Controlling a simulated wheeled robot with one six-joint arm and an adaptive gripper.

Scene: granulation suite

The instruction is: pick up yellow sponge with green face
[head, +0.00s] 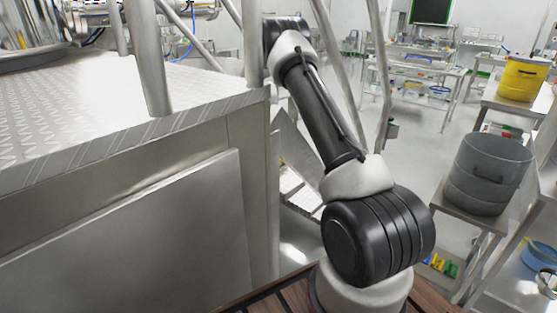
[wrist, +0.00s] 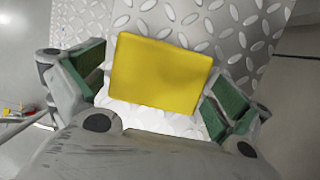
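The yellow sponge (wrist: 160,73) shows its plain yellow face to the camera in the wrist view. Its green face is hidden. My gripper (wrist: 157,84) has one finger with a green pad on each side of the sponge. The pads line up with the sponge's left and right edges and lie very close to them. I cannot tell whether they press on it or whether it rests on the metal below. Neither the sponge nor my gripper shows in the head view, where my arm reaches away beside the platform.
Bright diamond-plate metal (wrist: 240,35) lies beneath the sponge, with grey floor beyond its edges. In the head view, a large metal platform (head: 90,110) with slanting rails stands at left. A grey bucket (head: 487,172) and a yellow bucket (head: 522,78) stand on stands at right.

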